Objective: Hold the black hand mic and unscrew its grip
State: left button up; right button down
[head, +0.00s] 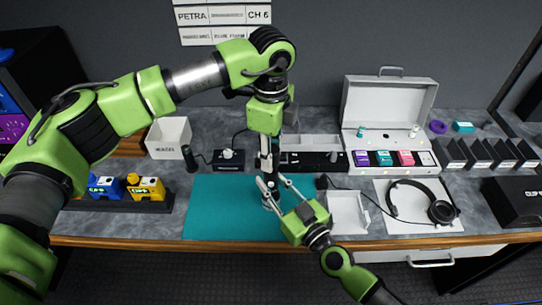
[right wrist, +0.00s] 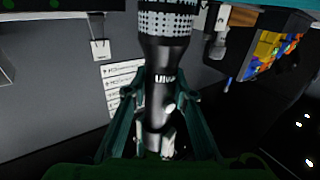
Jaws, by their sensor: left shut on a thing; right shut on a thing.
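The black hand mic (right wrist: 165,55) fills the middle of the right wrist view, with a dotted mesh head and a pale label on its body. In the head view it is mostly hidden between my grippers, and its pale mesh head (head: 270,204) shows low over the teal mat (head: 222,215). It seems upright with the head down. My right gripper (head: 272,191) is shut around its body from the front right; its fingers flank the mic in the right wrist view (right wrist: 160,110). My left gripper (head: 267,160) points down from above, shut on the mic's upper end, the grip.
A white open tray (head: 347,213) and headphones (head: 425,205) lie right of the mat. An open case (head: 388,110) with coloured packs stands behind. Blue and yellow packs (head: 145,188) sit left. A white bin (head: 168,138) stands at the back left. The mat's left part is clear.

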pick_arm(q)
jog(key=shift+r, duration=0.25)
jog(key=shift+r, duration=2)
pick_arm(e)
grip_release()
jog(key=shift+s, duration=0.1)
pick_arm(q)
jog(key=shift+f+b, duration=0.45)
pick_arm(e)
jog(key=v, duration=1.1)
